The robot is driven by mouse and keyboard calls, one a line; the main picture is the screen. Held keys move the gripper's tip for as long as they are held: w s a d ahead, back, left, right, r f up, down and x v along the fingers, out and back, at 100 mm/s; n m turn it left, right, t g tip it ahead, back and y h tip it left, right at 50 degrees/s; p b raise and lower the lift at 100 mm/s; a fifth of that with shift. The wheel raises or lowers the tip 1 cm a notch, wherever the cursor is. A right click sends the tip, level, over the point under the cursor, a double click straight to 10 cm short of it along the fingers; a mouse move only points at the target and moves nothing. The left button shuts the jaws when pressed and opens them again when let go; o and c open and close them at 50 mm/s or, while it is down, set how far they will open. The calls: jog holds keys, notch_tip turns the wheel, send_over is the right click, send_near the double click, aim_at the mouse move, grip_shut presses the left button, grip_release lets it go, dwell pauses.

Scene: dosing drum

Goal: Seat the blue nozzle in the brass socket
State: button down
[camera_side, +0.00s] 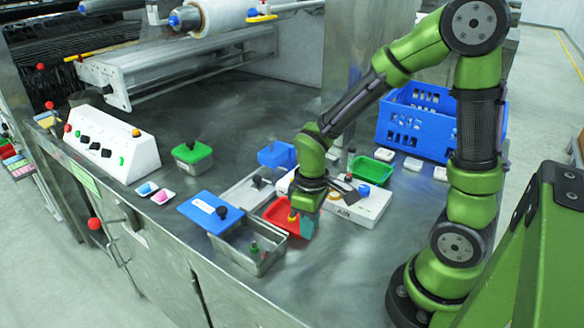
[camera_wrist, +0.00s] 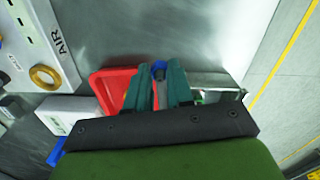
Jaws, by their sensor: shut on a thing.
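My gripper (camera_wrist: 158,82) is shut on the blue nozzle (camera_wrist: 159,67), whose blue end shows between the green fingertips in the wrist view. The rest of the nozzle is hidden by the fingers. The brass socket (camera_wrist: 44,77) is a gold ring on the white box marked AIR (camera_wrist: 32,42), left of the gripper and clear of it. In the side view my gripper (camera_side: 302,212) is low over the red tray (camera_side: 280,216), left of the white box (camera_side: 361,211). I cannot tell whether the nozzle touches the tray.
A blue-lidded box (camera_side: 209,210), green boxes and a blue crate (camera_side: 417,119) stand around. A white button console (camera_side: 110,142) is at the left. Bare steel table shows behind.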

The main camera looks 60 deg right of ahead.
jog(key=w+d+r+m, duration=0.1)
jog(key=w+d+m, duration=0.15)
jog(key=d, duration=0.55)
jog(key=m, duration=0.2)
send_near(335, 196)
jog(key=shift+w+d+f+g, duration=0.1)
jog(key=shift+w+g, duration=0.15)
jog(key=shift+g, duration=0.15)
jog(key=shift+s, duration=0.1)
jog(key=shift+f, duration=2.45)
jog(key=shift+f, duration=0.85)
jog(key=c, duration=1.2)
grip_release()
jog(key=shift+c, duration=0.2)
jog(key=shift+o, duration=1.2)
jog(key=shift+r, duration=0.55)
notch_tip(335, 196, up, 6)
